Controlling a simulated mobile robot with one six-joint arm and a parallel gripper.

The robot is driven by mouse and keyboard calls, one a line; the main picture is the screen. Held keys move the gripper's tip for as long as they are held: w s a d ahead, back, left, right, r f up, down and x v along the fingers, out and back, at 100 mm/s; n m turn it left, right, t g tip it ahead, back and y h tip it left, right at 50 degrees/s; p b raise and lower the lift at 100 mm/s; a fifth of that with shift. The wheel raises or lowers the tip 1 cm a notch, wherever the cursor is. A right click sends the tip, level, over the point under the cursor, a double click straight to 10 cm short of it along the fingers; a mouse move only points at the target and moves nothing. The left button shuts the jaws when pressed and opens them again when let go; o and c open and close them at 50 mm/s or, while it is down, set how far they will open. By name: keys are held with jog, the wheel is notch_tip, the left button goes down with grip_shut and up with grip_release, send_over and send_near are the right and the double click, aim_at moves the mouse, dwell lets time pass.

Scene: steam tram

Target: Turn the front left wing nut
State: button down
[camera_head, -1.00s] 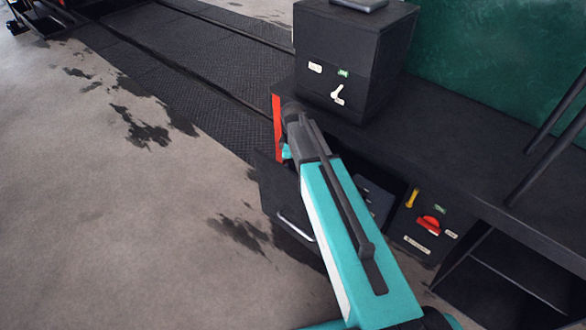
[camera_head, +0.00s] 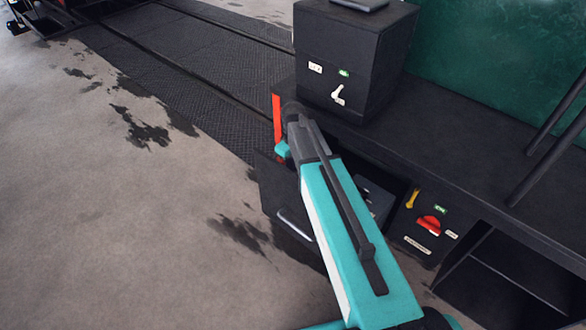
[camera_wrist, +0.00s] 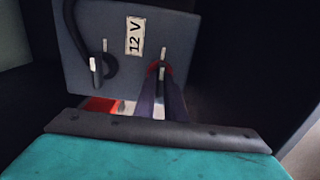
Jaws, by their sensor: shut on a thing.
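In the wrist view, a dark grey battery (camera_wrist: 88,38) carries a white "12 V" label (camera_wrist: 134,36). A pale upright wing nut (camera_wrist: 96,72) stands at its left, with a black cable looped beside it. A second wing nut at the right (camera_wrist: 163,55) has red around its base. My gripper (camera_wrist: 161,88) reaches to this right side; its two dark fingers are shut on the wing nut there, and they hide most of it.
In the head view, an open drawer front with a silver handle (camera_head: 297,226) lies left of my arm. A dark box with a white switch (camera_head: 338,94) stands on the bench above. A panel with a red knob (camera_head: 429,223) is to the right. Dark walls flank the battery closely.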

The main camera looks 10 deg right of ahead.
jog(key=c, duration=1.8)
grip_release()
jog(key=shift+r, duration=0.1)
jog(key=shift+r+b, duration=0.9)
jog(key=shift+r, duration=5.95)
